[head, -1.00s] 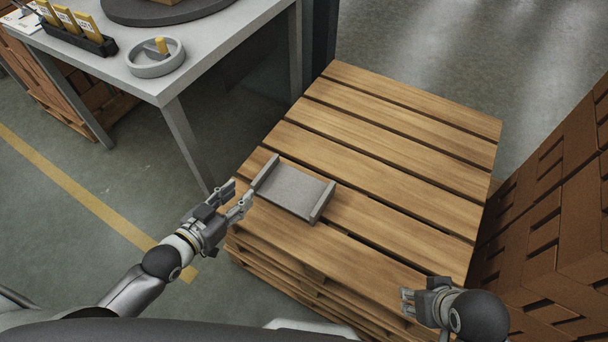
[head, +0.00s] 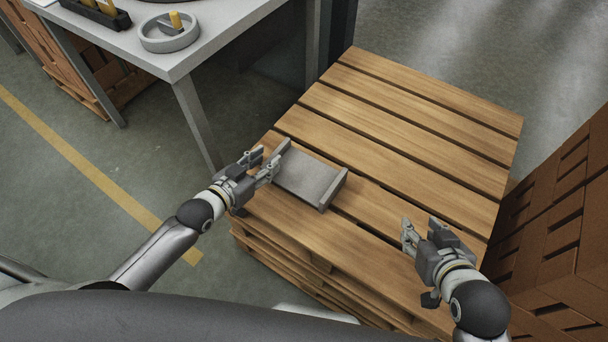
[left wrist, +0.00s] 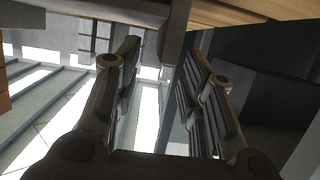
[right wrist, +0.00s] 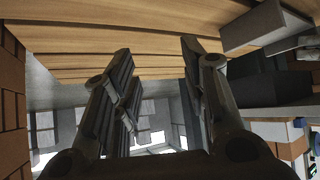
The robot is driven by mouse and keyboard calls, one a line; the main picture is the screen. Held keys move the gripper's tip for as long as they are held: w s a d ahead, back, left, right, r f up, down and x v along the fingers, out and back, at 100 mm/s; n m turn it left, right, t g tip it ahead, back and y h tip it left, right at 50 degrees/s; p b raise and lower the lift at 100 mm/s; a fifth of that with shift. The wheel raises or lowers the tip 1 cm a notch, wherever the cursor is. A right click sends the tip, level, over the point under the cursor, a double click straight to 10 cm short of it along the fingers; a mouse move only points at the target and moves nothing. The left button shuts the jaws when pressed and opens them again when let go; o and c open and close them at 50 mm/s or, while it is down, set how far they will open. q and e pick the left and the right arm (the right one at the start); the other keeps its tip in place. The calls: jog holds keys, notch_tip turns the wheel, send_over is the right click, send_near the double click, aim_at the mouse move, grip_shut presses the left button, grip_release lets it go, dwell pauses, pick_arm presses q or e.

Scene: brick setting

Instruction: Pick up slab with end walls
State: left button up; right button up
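The slab with end walls (head: 306,179) is a grey plate with a raised wall along its left end and another along its right end. It lies on the left part of the wooden pallet stack (head: 420,140). My left gripper (head: 266,164) is open beside the slab's left end wall; I cannot tell whether it touches. The left wrist view shows its two fingers (left wrist: 160,70) apart. My right gripper (head: 422,226) is open and empty over the pallet, to the right of the slab and apart from it. In the right wrist view its fingers (right wrist: 155,60) are spread, and the slab (right wrist: 262,25) shows at upper right.
A grey table (head: 190,62) stands at upper left with a round grey dish (head: 168,36) and a black holder (head: 92,12). Stacked brown bricks (head: 560,215) stand close on the right. The pallet's far part is bare.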

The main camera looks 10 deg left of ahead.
aim_at(273, 155)
pick_arm(q)
jog(key=b+x, duration=0.1)
jog(key=x, duration=0.1)
jog(key=shift+w+f, duration=0.25)
jog(key=shift+w, duration=0.1)
jog(key=shift+w+d+f, duration=0.1)
jog(key=shift+w, duration=0.15)
pick_arm(e)
jog(key=w+a+r+t+y, duration=0.1)
jog(key=w+a+r+t, duration=0.1)
jog(key=w+r+t, duration=0.1)
notch_tip(273, 155, up, 2)
jog(key=shift+w+t, duration=0.4)
jog(key=shift+w, duration=0.3)
pick_arm(q)
grip_shut()
